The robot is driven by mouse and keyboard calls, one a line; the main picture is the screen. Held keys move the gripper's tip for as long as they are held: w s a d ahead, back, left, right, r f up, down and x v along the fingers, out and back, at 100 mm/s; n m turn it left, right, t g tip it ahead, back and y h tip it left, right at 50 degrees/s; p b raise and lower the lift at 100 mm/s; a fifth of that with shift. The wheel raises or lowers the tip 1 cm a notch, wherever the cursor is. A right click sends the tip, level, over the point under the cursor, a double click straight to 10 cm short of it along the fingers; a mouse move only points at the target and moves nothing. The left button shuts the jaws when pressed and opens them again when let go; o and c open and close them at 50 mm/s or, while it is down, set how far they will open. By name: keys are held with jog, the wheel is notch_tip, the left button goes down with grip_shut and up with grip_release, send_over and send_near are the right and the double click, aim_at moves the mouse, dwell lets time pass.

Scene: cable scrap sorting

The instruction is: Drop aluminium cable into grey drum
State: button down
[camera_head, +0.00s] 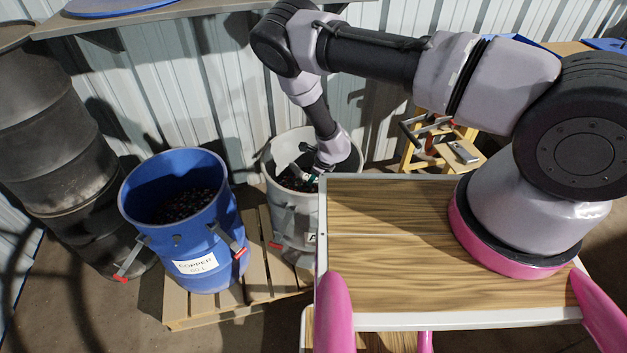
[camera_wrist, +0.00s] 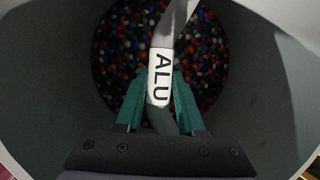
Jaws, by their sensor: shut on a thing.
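My gripper (camera_wrist: 160,105) is shut on a grey cable (camera_wrist: 172,30) with a white sleeve marked "ALU". In the wrist view the cable passes between the two green fingers and runs up and away from them. The grey drum (camera_wrist: 262,70) surrounds the gripper in that view, with its wall on both sides. In the head view the grey drum (camera_head: 290,205) stands on a pallet, and my gripper (camera_head: 311,178) reaches down inside its mouth. The cable is hard to make out there, and part of the drum is hidden by my arm and the wooden top.
Small multicoloured pieces (camera_wrist: 108,60) cover the drum's bottom. A blue drum labelled "COPPER" (camera_head: 200,240) stands to the left on the same pallet (camera_head: 190,310). Dark barrels (camera_head: 60,150) stand further left. A yellow step stool (camera_head: 440,145) is at the right by the corrugated wall.

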jog(key=shift+f, duration=0.55)
jog(key=shift+f, duration=0.15)
jog(key=shift+f, duration=0.35)
jog(key=shift+f, duration=0.1)
jog(key=c, duration=0.5)
grip_release()
